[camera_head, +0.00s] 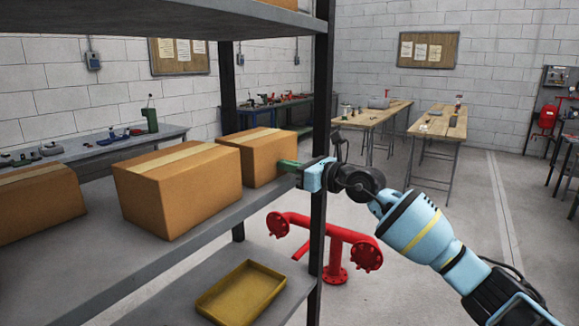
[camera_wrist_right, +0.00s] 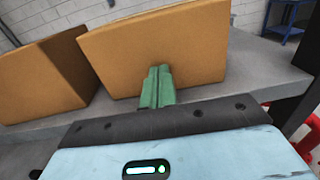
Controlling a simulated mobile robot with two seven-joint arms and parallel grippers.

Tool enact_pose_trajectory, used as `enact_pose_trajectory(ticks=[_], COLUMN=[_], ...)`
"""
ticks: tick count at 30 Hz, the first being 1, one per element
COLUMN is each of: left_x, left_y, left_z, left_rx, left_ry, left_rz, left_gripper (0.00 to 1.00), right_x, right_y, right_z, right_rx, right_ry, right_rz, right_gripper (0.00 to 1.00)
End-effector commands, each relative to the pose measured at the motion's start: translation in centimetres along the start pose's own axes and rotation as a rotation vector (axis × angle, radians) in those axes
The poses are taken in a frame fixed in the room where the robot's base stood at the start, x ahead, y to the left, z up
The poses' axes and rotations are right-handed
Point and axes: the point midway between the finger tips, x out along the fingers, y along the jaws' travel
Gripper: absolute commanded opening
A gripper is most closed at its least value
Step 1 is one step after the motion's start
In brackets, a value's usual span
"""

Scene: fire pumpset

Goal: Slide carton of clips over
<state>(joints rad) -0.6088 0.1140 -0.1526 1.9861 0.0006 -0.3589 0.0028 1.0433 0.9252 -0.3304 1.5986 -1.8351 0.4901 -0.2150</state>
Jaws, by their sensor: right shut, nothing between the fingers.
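Three plain brown cartons stand on the grey shelf (camera_head: 252,203): one at the left (camera_head: 40,208), one in the middle (camera_head: 180,190) and one at the right (camera_head: 272,155). No label shows, so I cannot tell which holds clips. My right gripper (camera_head: 288,166) is at the side of the right carton, its green fingers shut and empty. In the right wrist view the fingers (camera_wrist_right: 157,86) overlap the lower part of that carton's face (camera_wrist_right: 155,45); they are at or very close to it. Contact is not clear. My left gripper is not in view.
A dark shelf post (camera_head: 320,130) stands close beside my right gripper. A yellow tray (camera_head: 240,292) lies on the lower shelf. A red pipe fitting (camera_head: 335,245) stands on the floor behind. A narrow gap separates the middle and right cartons.

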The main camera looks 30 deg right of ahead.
Motion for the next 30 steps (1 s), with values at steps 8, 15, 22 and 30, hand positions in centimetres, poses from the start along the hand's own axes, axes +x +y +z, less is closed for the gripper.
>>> enact_pose_trajectory(ticks=[8,15,22,30], left_x=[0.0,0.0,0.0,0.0], left_y=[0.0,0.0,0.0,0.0], left_z=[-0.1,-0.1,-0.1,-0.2], left_rx=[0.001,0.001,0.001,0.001], left_ry=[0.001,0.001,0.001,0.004], left_rz=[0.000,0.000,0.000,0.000], left_gripper=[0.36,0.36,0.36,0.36], right_x=[2.7,3.6,3.6,2.9], right_y=[-0.1,0.0,0.0,-0.5], right_z=[0.1,0.0,0.0,0.0], right_rx=[0.003,-0.001,-0.001,0.000], right_ry=[-0.003,0.000,0.000,0.001], right_rz=[-0.001,0.000,0.000,0.002], right_gripper=[0.00,0.00,0.00,0.00])
